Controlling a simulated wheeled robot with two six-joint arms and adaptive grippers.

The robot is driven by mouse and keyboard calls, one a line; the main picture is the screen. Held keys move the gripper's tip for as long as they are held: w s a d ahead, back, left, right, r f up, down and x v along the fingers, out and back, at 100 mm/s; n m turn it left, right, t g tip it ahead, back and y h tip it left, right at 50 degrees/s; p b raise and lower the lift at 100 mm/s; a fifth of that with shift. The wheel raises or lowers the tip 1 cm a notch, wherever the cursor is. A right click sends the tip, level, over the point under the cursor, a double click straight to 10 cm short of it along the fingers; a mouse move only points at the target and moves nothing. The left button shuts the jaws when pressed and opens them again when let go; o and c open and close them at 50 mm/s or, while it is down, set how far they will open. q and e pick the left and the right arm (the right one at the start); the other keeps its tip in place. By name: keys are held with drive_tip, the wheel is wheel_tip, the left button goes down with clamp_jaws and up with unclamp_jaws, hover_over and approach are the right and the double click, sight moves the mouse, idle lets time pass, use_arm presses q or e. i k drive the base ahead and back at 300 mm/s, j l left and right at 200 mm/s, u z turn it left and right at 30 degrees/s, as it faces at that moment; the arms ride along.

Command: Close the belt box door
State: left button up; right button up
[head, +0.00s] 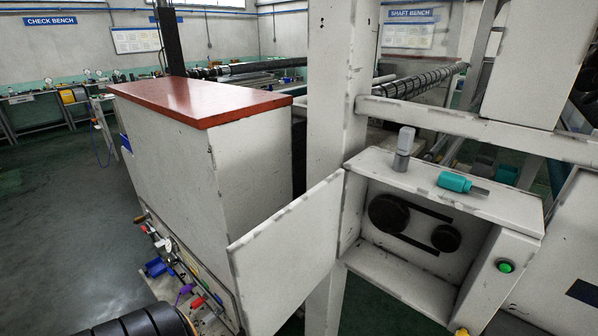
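The belt box (473,203) is a white metal box fixed beside a white post at the right of the head view. Its front is open, and two black pulleys (389,213) with a dark belt show inside. The belt box door (288,254) is a flat white panel that stands swung wide open, out to the left of the box. Its lower edge runs close to the bottom of the view. Neither of my grippers is in view.
A teal-handled tool (456,182) and a grey object (403,150) stand or lie on the box top. A green button (505,266) is on the right. A white cabinet with a red top (197,99) stands left, with tools below. Open floor (62,216) lies far left.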

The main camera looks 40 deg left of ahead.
sight(275, 267)
drive_tip(key=j+z, duration=0.1)
drive_tip(key=j, duration=0.4)
drive_tip(key=k+j+z, duration=0.1)
drive_tip(key=j, duration=0.95)
drive_tip(key=k+j+z, duration=0.15)
drive_tip(key=j, duration=0.35)
